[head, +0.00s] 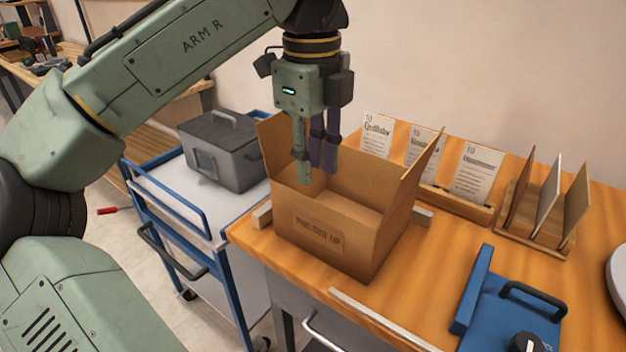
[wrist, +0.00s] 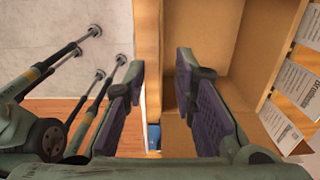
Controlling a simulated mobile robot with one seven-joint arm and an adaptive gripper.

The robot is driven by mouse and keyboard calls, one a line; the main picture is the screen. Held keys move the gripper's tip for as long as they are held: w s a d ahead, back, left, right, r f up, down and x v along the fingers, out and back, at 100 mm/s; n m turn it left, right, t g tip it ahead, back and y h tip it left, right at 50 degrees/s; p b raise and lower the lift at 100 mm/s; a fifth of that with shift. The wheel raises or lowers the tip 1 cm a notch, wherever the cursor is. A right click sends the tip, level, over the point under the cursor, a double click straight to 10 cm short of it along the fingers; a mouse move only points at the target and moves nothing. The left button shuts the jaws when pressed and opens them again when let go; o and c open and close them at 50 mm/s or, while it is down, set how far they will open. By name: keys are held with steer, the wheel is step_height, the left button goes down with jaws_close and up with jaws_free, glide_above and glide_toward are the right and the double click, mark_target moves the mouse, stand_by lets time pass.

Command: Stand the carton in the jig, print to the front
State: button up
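The carton (head: 330,236) is an open brown cardboard box, upright on the wooden bench, with two tall flaps raised left and right. Its "THIS SIDE UP" print is on the side facing the head camera. Short wooden pieces show beside the carton, at its left (head: 262,215) and right (head: 422,217); they look like parts of the jig, mostly hidden behind the carton. My gripper (head: 315,172) points down over the carton. In the wrist view the open fingers (wrist: 160,75) stand on either side of one carton wall (wrist: 148,60), with gaps beside it.
Printed cards (head: 477,172) stand in a wooden rack behind the carton, and a slotted holder (head: 540,235) is at right. A blue device (head: 510,312) is at front right. A metal strip (head: 385,322) lies along the front edge. A trolley carries a grey case (head: 222,155) at left.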

steer(key=shift+r, duration=0.35)
